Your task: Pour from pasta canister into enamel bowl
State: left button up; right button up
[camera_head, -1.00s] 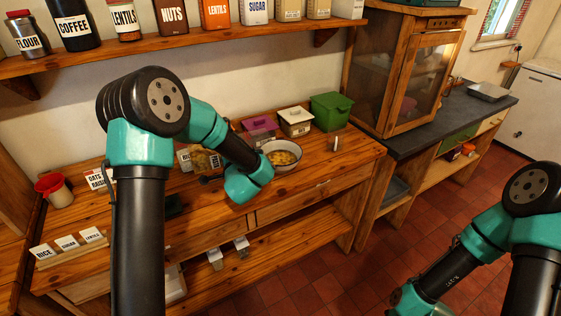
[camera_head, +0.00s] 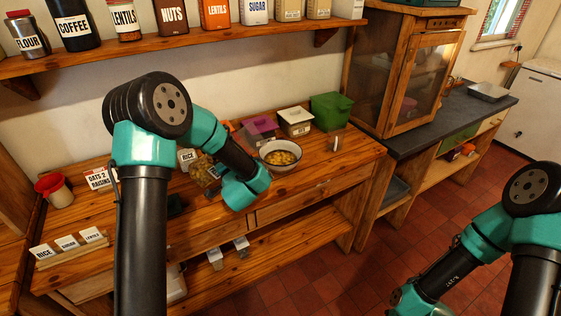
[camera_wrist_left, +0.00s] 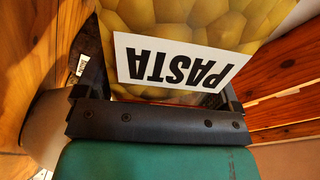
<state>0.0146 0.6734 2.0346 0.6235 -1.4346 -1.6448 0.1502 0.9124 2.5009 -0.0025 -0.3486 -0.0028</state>
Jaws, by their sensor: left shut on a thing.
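The clear pasta canister (camera_wrist_left: 190,25), full of yellow pieces and bearing a white PASTA label, fills the left wrist view. My left gripper (camera_wrist_left: 160,95) is shut on it, with a finger at each side. In the head view the pasta canister (camera_head: 202,172) is partly hidden behind my left wrist, left of the bowl; I cannot tell its exact tilt. The white enamel bowl (camera_head: 291,166) stands on the wooden worktop, right of my left wrist, with yellow pieces inside. My right gripper is out of view; only its arm shows at lower right.
A RICE container (camera_head: 187,155) stands behind the canister. A purple-lidded box (camera_head: 259,127), a white-lidded box (camera_head: 296,120) and a green bin (camera_head: 330,110) line the back. A small metallic shaker (camera_head: 333,143) is right of the bowl.

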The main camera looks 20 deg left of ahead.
pick_arm(q)
jog(key=r+n, duration=0.1)
jog(key=n, duration=0.1)
jog(key=r+n, duration=0.1)
jog(key=n, duration=0.1)
jog(key=w+d+r+n, duration=0.1)
jog(key=n, duration=0.1)
jog(key=shift+d+r, duration=0.1)
jog(key=shift+r, duration=0.1)
dwell(0.5)
jog(key=shift+w+d+r+n, duration=0.15)
jog(key=shift+w+d+n, duration=0.3)
jog(key=shift+n, duration=0.45)
jog(key=shift+w+d+r+n, duration=0.15)
jog(key=shift+w+d+n, duration=0.25)
jog(key=shift+n, duration=0.5)
jog(key=shift+s, duration=0.1)
